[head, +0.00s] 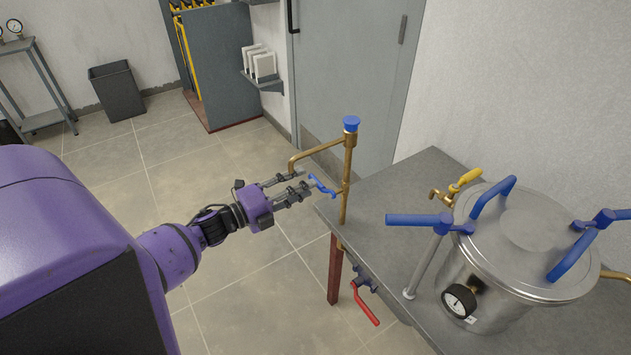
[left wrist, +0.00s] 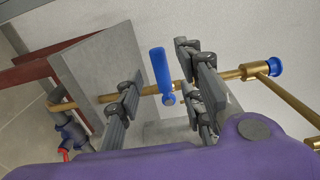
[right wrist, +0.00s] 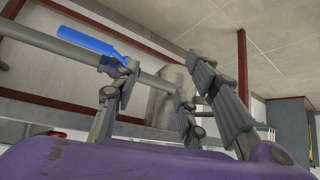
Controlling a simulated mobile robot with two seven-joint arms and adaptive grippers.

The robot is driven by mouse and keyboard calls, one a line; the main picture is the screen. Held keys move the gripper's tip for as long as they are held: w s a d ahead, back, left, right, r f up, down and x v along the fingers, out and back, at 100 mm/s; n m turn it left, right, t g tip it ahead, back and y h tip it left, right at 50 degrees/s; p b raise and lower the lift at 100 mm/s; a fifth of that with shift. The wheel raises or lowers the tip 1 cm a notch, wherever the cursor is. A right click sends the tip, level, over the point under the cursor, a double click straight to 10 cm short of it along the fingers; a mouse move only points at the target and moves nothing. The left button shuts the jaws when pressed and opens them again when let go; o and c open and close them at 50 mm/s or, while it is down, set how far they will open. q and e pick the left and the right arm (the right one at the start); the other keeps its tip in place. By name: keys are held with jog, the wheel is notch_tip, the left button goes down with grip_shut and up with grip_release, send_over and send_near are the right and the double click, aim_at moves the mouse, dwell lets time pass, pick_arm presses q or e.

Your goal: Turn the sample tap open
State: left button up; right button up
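The sample tap is a brass upright pipe (head: 346,180) with a blue cap and a side spout, at the near corner of the grey bench. Its small blue lever (head: 322,186) points left toward my left gripper (head: 303,181). In the left wrist view the blue lever (left wrist: 162,72) stands between the spread fingers of my left gripper (left wrist: 160,72), with gaps visible on both sides. That gripper is open and holds nothing. My right gripper (right wrist: 166,62) shows only in the right wrist view, open and empty, with a different blue-handled valve (right wrist: 82,36) beside its left finger.
A steel pot (head: 505,265) with blue clamp handles, a gauge and a yellow-handled brass valve (head: 455,187) stands on the bench (head: 385,225). A red-handled valve (head: 365,303) hangs below the bench edge. The floor left of the bench is clear.

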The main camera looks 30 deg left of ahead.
aim_at(315, 179)
pick_arm(q)
jog(key=x, duration=0.4)
jog(key=shift+s+r, duration=0.1)
jog(key=shift+r, duration=0.05)
jog(key=shift+w+d, duration=0.2)
jog(key=shift+w, duration=0.1)
jog(key=shift+c, duration=0.3)
grip_shut()
pick_arm(e)
jog(key=shift+s+d+r, duration=0.1)
jog(key=shift+s, duration=0.2)
